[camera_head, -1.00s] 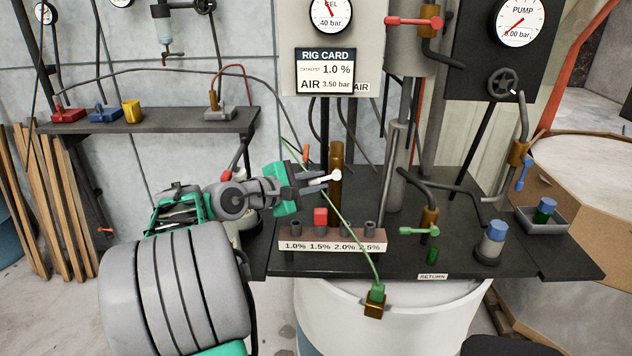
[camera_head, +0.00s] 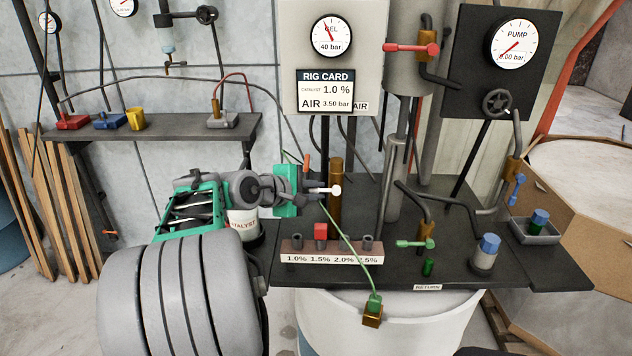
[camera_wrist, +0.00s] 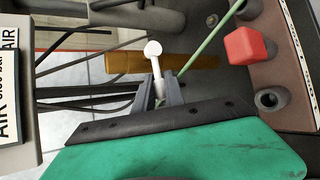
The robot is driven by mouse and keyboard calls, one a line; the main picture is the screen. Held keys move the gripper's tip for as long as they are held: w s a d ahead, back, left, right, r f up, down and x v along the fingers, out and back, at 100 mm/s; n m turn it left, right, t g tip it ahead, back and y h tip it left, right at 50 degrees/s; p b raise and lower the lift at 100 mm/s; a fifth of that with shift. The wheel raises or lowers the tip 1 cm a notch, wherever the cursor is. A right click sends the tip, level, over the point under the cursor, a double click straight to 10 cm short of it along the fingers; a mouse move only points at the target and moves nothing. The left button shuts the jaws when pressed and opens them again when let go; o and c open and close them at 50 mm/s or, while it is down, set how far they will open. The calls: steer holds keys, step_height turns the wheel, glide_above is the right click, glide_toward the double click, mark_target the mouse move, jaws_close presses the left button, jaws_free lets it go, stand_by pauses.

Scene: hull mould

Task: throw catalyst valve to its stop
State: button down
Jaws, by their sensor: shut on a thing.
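My gripper (camera_head: 317,190) is shut on a white ball-ended handle (camera_head: 336,190), in front of the brass post at the left of the dark bench. In the wrist view, the handle (camera_wrist: 153,50) passes between my two fingertips (camera_wrist: 160,92), with its round end beyond them. Its inner end and whatever it joins are hidden by the fingers, so I cannot see how it meets the catalyst valve. A container labelled CATALYST (camera_head: 243,224) stands partly hidden behind my arm.
The brass post (camera_head: 335,205) stands close behind the handle. A block with a red plug (camera_head: 320,232) and percentage labels lies below, with a green hose (camera_head: 350,255) crossing it. An orange lever (camera_head: 307,163) is close above my gripper. The rig card (camera_head: 325,90) hangs above.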

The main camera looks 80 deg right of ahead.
steer(key=c, duration=1.4)
jaws_free()
steer(key=shift+r, duration=0.1)
steer(key=v, duration=0.8)
steer(key=shift+b, duration=0.35)
steer(key=shift+s+d, duration=0.1)
steer(key=shift+s, duration=0.05)
